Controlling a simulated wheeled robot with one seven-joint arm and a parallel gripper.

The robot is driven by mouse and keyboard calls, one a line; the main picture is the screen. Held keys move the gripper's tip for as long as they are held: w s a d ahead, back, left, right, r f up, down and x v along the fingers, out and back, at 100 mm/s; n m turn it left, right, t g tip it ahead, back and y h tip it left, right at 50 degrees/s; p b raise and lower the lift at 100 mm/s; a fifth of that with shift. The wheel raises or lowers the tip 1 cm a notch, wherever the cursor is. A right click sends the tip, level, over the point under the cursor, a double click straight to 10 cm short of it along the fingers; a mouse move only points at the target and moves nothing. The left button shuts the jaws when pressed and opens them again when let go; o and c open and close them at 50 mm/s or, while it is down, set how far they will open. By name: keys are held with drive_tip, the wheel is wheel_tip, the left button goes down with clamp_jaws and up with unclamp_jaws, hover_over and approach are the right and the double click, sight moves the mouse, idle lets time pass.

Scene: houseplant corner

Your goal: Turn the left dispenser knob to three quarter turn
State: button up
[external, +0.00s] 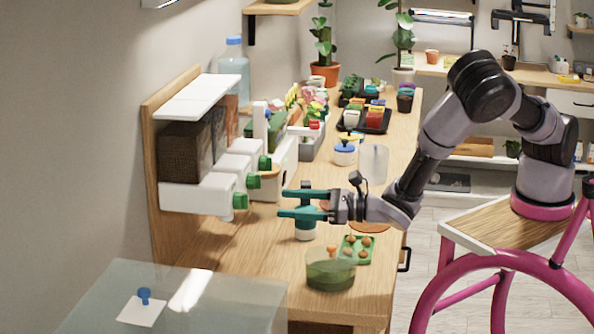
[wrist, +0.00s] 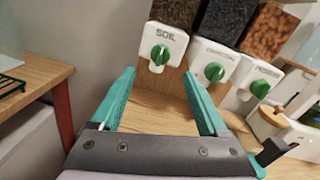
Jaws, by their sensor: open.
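The left dispenser is a white box labelled SOIL (wrist: 176,38), with dark soil behind a clear front. Its green round knob (wrist: 160,55) shows in the wrist view, straight ahead between my fingertips, with a raised grip ridge. In the external view this left knob (external: 240,201) is the one nearest the camera. My gripper (external: 282,204) has teal fingers, spread open and empty. It is apart from the knob, to its right in the external view. In the wrist view my gripper (wrist: 159,73) points at the knob. The knob's exact turn is hard to read.
The middle knob (wrist: 214,72) and right knob (wrist: 260,88) sit close by on their own dispensers. Below my gripper on the wooden bench (external: 230,275) are a green bowl (external: 331,272) and a green tray with small pots (external: 357,247). A glass-topped table (external: 215,292) stands at front.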

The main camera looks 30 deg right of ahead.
sight(241, 201)
drive_tip(key=x, duration=0.9)
drive_tip(key=shift+w+a, duration=0.1)
clamp_jaws()
